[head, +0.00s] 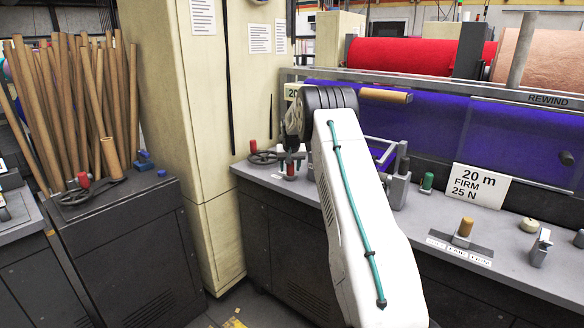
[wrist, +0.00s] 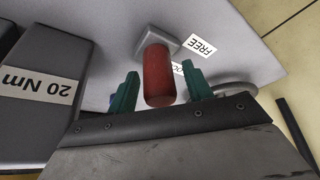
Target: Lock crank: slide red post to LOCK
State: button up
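The red post (wrist: 158,75) stands on a grey block (wrist: 152,40) in the wrist view. A FREE label (wrist: 202,47) lies beside the block, and a second label (wrist: 178,68) is partly hidden behind the post. My gripper (wrist: 159,72) is open, with one green finger on each side of the post and gaps visible between. In the head view, a red post (head: 291,169) shows on the bench just below my wrist, where the fingers are mostly hidden.
A handwheel with a red knob (head: 253,146) sits left of the post. A green knob (head: 428,182), a 20 m sign (head: 474,187) and a tan post (head: 466,227) are further right.

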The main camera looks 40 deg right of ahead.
aim_at(291, 178)
jog(key=shift+r, duration=0.1)
jog(key=v, duration=0.7)
jog(key=shift+r, duration=0.25)
jog(key=shift+s+a, duration=0.15)
